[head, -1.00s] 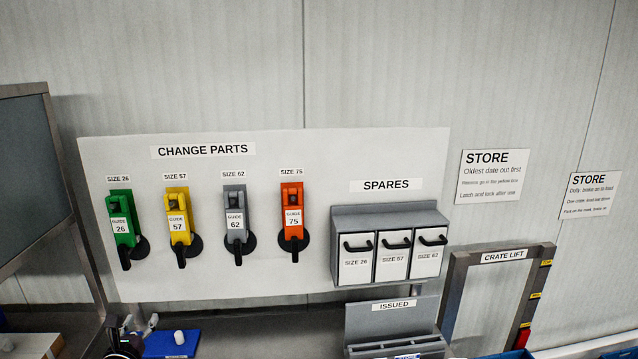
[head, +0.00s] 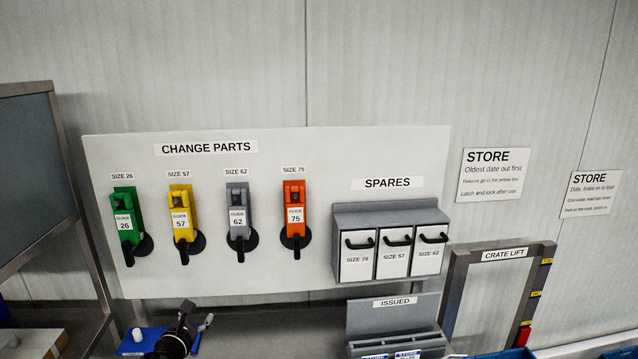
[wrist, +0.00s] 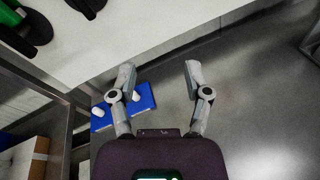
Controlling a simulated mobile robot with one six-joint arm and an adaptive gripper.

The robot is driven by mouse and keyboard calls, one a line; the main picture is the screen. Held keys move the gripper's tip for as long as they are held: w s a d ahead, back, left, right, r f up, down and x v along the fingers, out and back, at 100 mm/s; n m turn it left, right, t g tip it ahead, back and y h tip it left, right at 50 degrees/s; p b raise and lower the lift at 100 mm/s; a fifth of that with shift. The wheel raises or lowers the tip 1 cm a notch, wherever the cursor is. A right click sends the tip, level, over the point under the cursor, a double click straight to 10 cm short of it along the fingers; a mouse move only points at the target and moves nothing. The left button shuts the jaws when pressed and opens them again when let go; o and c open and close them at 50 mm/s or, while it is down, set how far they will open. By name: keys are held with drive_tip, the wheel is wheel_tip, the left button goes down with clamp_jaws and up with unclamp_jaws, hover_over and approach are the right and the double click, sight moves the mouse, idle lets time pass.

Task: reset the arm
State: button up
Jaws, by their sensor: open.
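My gripper (wrist: 160,95) is open in the wrist view, its two fingers apart with nothing between them. In the head view my gripper (head: 192,322) shows at the bottom left, below the change parts board (head: 320,275). In the wrist view it is over a grey surface (wrist: 225,80), with a blue mat (wrist: 143,96) behind and beside its left finger. The blue mat also shows in the head view (head: 130,346), partly hidden by my arm. A white piece (wrist: 102,109) stands on the mat.
Green (head: 125,215), yellow (head: 181,208), grey (head: 238,205) and orange (head: 294,205) guides hang on the board. The spares box (head: 390,215) and issued rack (head: 385,315) are right of my arm. A dark panel on a frame (head: 30,180) stands left. The crate lift (head: 455,300) is at right.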

drive_tip(key=w+d+f+m+g+h, duration=0.1)
drive_tip(key=d+f+m+g, duration=0.3)
drive_tip(key=d, duration=0.5)
drive_tip(key=w+d+f+m+g+h, duration=0.1)
drive_tip(key=d+f+m+g+h, duration=0.15)
drive_tip(key=d+m, duration=0.55)
drive_tip(key=w+d+f+m+g+h, duration=0.15)
drive_tip(key=d+f+m, duration=0.25)
drive_tip(key=d, duration=0.7)
drive_tip(key=s+d+f+m+g+y, duration=0.3)
drive_tip(key=s+d+m+g, duration=0.1)
drive_tip(key=d+m, duration=0.3)
drive_tip(key=s+d+f+m+g+y+b, duration=0.1)
drive_tip(key=s+d+f+m+g+y, duration=0.2)
drive_tip(key=s+d+m, duration=0.4)
drive_tip(key=shift+d+m+g, duration=0.5)
drive_tip(key=shift+d+m, duration=0.2)
drive_tip(key=shift+d, duration=1.25)
